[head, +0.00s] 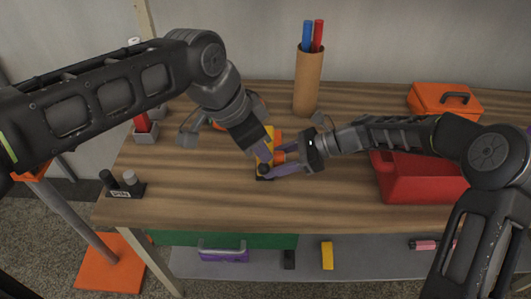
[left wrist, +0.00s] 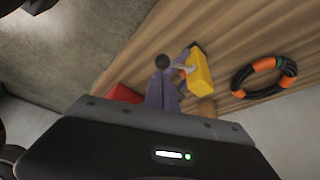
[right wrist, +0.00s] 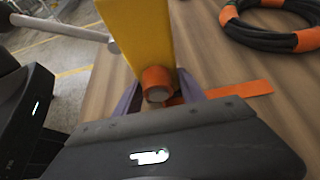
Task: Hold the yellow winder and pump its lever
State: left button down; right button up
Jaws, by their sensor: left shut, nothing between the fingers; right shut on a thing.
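The yellow winder (head: 263,152) stands upright on the wooden table, between my two grippers. It also shows in the left wrist view (left wrist: 200,72) and, close up, in the right wrist view (right wrist: 140,35). My right gripper (right wrist: 160,92) is shut on the winder's orange round part (right wrist: 158,80), one purple finger on each side. The lever is a grey rod (right wrist: 65,28); its dark knob (left wrist: 163,61) shows in the left wrist view. My left gripper (left wrist: 163,85) is shut and empty, its fingertips close to the knob; I cannot tell whether they touch. My left arm partly hides the winder in the head view.
A black and orange hose coil (left wrist: 263,77) lies behind the winder. A cardboard tube with blue and red rods (head: 308,85) stands at the back. A red bin (head: 405,178) and an orange toolbox (head: 445,100) are at right.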

aim_at(263, 170)
pick_arm(q)
jog(key=c, duration=1.9)
grip_release()
jog(key=shift+f, duration=0.2)
jog(key=shift+f, duration=0.65)
jog(key=shift+s+f, duration=0.25)
jog(key=shift+f, duration=0.35)
jog(key=shift+s+f, duration=0.25)
jog(key=shift+f, duration=0.3)
